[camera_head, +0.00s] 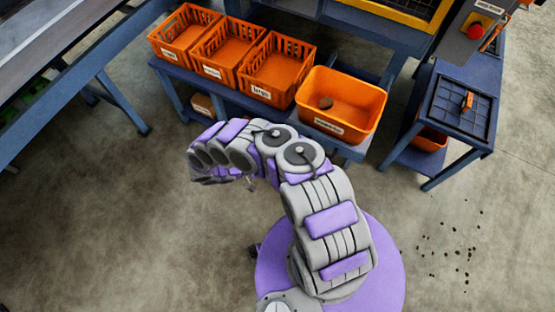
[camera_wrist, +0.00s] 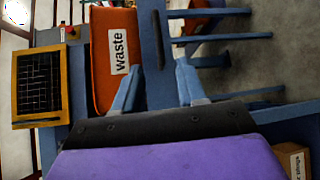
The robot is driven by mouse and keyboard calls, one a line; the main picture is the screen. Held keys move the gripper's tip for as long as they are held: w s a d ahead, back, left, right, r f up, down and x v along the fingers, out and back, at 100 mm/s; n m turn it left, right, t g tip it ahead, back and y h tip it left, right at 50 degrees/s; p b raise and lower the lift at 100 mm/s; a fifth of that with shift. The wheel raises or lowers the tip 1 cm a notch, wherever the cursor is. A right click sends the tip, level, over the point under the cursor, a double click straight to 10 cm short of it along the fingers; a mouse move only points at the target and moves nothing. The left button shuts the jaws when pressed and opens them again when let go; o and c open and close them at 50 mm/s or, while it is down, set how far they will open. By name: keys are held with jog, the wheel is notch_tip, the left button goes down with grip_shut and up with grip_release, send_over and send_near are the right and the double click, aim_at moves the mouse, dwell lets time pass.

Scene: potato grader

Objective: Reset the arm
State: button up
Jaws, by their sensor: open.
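My gripper (camera_wrist: 157,88) shows in the wrist view with its two blue fingers apart and nothing between them. Behind the fingers is an orange bin (camera_wrist: 103,70) with a white "waste" label. In the head view my arm (camera_head: 330,220) rises from its purple base, bends, and reaches to the left. It is over the floor in front of the bench. My gripper's fingers cannot be made out clearly there.
Three slotted orange crates (camera_head: 275,70) and a smooth orange bin (camera_head: 342,95) holding one dark lump stand on a blue bench. A blue side table (camera_head: 462,105) with an orange-handled lid is at right. Dark crumbs (camera_head: 455,240) lie on the open floor. A red button (camera_head: 475,31) is top right.

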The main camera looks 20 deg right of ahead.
dwell(0.3)
jog(key=s+d+r+m+g+y, duration=0.1)
jog(key=d+r+m+g+y, duration=0.3)
jog(key=r, duration=1.2)
jog(key=s+d+r+g+y, duration=0.15)
jog(key=d+r, duration=0.55)
jog(key=r, duration=0.9)
jog(key=s+a+r+y, duration=0.4)
jog(key=s+r+y, duration=0.1)
jog(key=s+r, duration=0.55)
jog(key=s+a+r+n+t+y, duration=0.2)
jog(key=s+a+t+y, duration=0.3)
jog(key=s+a, duration=0.5)
jog(key=s+n+y, duration=0.1)
jog(key=s, duration=0.2)
jog(key=shift+r, duration=0.15)
